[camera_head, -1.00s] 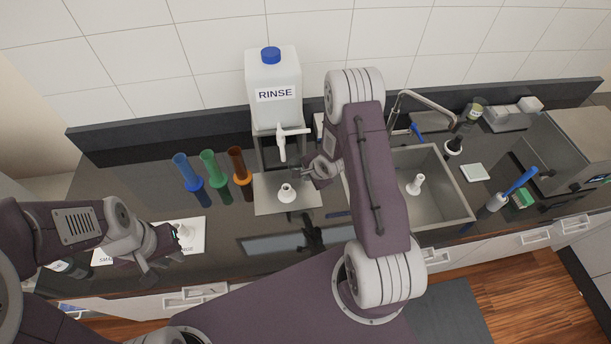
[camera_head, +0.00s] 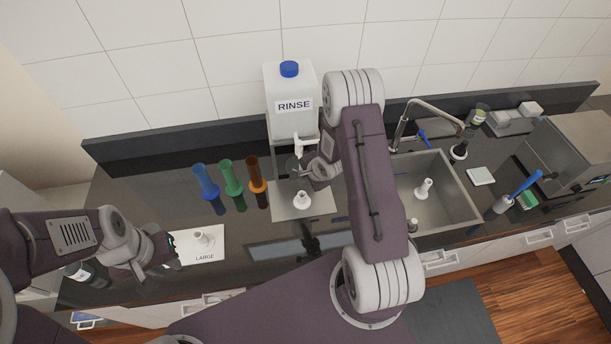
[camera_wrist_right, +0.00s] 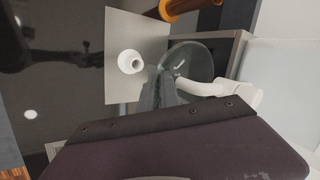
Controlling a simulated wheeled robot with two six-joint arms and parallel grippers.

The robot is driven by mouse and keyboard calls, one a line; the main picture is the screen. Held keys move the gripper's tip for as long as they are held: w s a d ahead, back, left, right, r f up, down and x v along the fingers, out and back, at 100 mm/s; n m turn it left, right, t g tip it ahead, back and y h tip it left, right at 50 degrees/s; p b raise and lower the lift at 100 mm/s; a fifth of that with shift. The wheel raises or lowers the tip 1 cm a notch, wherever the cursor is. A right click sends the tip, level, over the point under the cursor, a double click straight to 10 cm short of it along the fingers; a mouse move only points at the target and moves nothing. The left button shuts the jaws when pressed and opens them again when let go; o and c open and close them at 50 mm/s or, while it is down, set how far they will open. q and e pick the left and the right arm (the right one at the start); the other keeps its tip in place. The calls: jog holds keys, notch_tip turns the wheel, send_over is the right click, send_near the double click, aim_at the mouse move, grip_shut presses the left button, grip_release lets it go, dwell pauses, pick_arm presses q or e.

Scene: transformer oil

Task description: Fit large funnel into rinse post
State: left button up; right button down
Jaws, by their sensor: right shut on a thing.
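The large funnel (camera_wrist_right: 197,60) is a clear, see-through cone in the right wrist view. My right gripper (camera_wrist_right: 165,88) is shut on its edge. In the head view my right gripper (camera_head: 312,168) is under the rinse tap, behind the rinse post. The rinse post (camera_head: 303,201) is a short white stand on a grey plate. In the right wrist view the post (camera_wrist_right: 130,62) is apart from the funnel, to its left, with its top opening uncovered. My left gripper (camera_head: 158,258) is open and empty beside the mat marked LARGE.
The RINSE bottle (camera_head: 290,105) with its white tap (camera_head: 301,147) stands above the grey plate (camera_head: 284,211). Blue, green and amber cylinders (camera_head: 233,180) stand left of it. White posts stand on the LARGE mat (camera_head: 208,257) and in the sink (camera_head: 445,211).

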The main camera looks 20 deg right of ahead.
notch_tip(320, 180, down, 6)
jog(key=b, duration=0.4)
jog(key=shift+d, duration=0.15)
jog(key=shift+r, duration=0.1)
dwell(0.4)
dwell(1.2)
jog(key=shift+f+b, duration=2)
jog(key=shift+f, duration=0.85)
jog(key=c, duration=1.5)
grip_release()
